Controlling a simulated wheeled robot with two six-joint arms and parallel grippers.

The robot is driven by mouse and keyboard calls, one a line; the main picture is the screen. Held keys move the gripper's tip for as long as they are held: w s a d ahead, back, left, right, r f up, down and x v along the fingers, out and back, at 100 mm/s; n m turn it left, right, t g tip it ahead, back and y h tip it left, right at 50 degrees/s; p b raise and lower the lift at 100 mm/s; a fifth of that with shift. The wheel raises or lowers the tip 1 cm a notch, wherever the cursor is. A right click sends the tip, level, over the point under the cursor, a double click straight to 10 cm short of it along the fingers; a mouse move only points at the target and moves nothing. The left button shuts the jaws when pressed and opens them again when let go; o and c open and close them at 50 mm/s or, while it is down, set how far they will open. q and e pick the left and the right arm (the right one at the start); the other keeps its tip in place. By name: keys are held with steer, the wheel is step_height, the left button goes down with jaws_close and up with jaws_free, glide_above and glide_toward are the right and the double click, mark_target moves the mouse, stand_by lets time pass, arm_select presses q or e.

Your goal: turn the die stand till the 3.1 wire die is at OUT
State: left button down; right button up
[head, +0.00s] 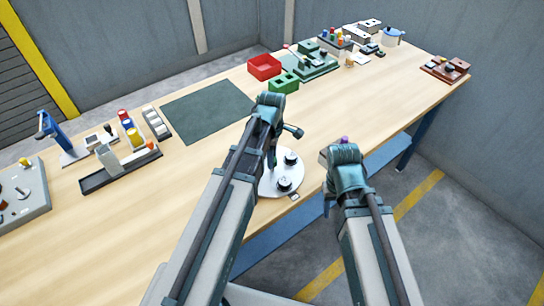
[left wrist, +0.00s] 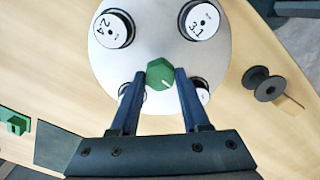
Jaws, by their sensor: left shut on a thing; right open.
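The die stand is a round white disc (head: 268,188) near the table's front edge, partly covered by my left arm in the head view. In the left wrist view the disc (left wrist: 155,38) carries black wire dies with white faces. The die at upper left (left wrist: 114,27) reads 2.4; the one at upper right (left wrist: 200,20) appears to read 3.1. Two more are mostly hidden by my fingers. My left gripper (left wrist: 160,78) is shut on the green knob (left wrist: 160,73) at the disc's middle. My right gripper (head: 328,205) is open, right of the stand. I cannot make out an OUT mark.
A black spool (left wrist: 263,84) lies beside the disc, apart from it. A dark green mat (head: 207,110), a red bin (head: 264,67) and a green block (head: 284,83) lie farther back. A small tag (head: 294,197) is at the front edge.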

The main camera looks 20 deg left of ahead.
stand_by(0.4)
arm_select(q)
steer(key=shift+c, duration=1.9)
jaws_free()
steer(key=shift+r, duration=0.15)
step_height(320, 180, up, 14)
steer(key=p, duration=1.4)
steer(key=shift+f, duration=0.25)
